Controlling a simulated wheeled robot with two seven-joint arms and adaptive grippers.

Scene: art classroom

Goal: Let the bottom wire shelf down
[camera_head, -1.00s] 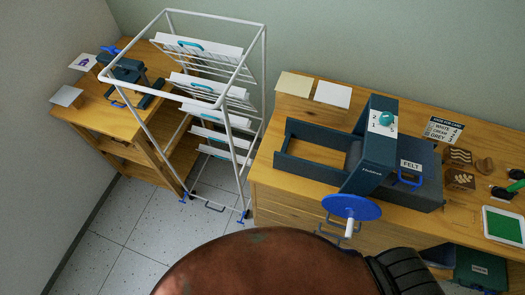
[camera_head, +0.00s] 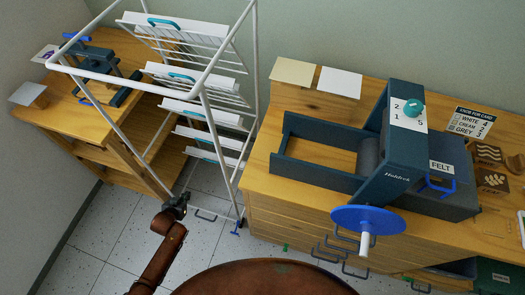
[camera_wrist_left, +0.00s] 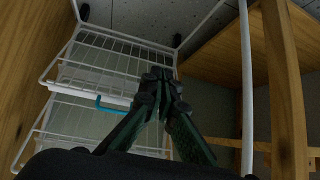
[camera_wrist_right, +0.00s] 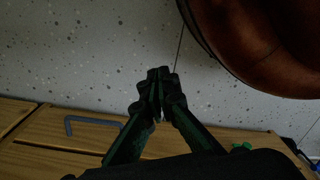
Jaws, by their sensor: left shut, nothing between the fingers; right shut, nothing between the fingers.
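The white wire drying rack (camera_head: 258,80) stands left of centre in the head view, with several wire shelves that slope steeply, some carrying white sheets. The lowest shelf I can make out (camera_head: 203,153) has a teal handle and is partly hidden by the rack's posts. My left gripper (camera_head: 178,203) is shut and empty, low at the rack's front. In the left wrist view, its fingertips (camera_wrist_left: 160,76) are in front of the rack's wire shelves (camera_wrist_left: 115,47), near a teal handle (camera_wrist_left: 110,106); contact is unclear. My right gripper (camera_wrist_right: 159,76) is shut and empty above the floor.
A wooden table (camera_head: 90,118) with a small press stands left of the rack. A wooden cabinet (camera_head: 275,195) bearing a press with a blue wheel (camera_head: 360,216) stands to the right. Drawer handles (camera_head: 325,258) project from its front. Open tiled floor (camera_head: 95,235) lies in front of the rack.

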